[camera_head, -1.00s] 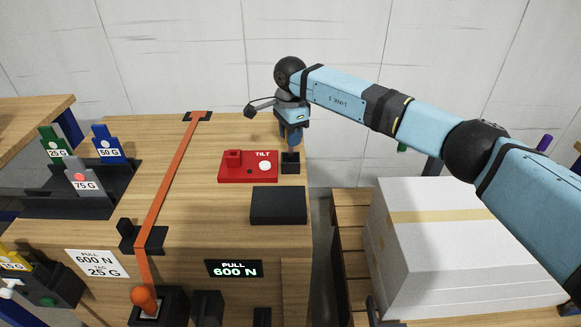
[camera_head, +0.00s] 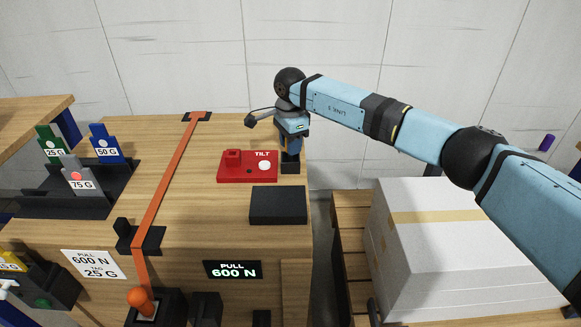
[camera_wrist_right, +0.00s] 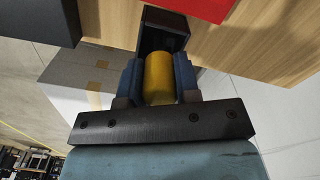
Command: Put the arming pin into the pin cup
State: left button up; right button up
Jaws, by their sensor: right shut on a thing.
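My right gripper (camera_head: 290,152) is shut on a yellow cylinder, which I take to be the arming pin (camera_wrist_right: 158,78). The pin sits between the two blue fingers in the right wrist view. The black square pin cup (camera_head: 290,168) stands at the right edge of the wooden bench, beside the red TILT block (camera_head: 235,168). The gripper is right over the cup, pointing down. In the right wrist view the cup (camera_wrist_right: 165,22) opens just beyond the pin's end. I cannot tell whether the pin's tip is inside it. My left gripper is not in view.
A black box (camera_head: 278,205) lies in front of the TILT block. An orange strap (camera_head: 170,178) runs along the bench (camera_head: 215,135). Weight tags stand in a black rack (camera_head: 60,200) at left. A white carton (camera_head: 450,250) stands to the right, below my arm.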

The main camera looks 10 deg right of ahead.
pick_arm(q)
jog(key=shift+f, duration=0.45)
pick_arm(e)
jog(key=shift+f, duration=0.3)
jog(key=o, duration=1)
pick_arm(q)
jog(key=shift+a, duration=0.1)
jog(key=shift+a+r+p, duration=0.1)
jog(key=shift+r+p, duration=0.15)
jog(key=shift+p, duration=0.45)
pick_arm(e)
notch_tip(320, 180, up, 14)
jog(key=shift+f, duration=0.1)
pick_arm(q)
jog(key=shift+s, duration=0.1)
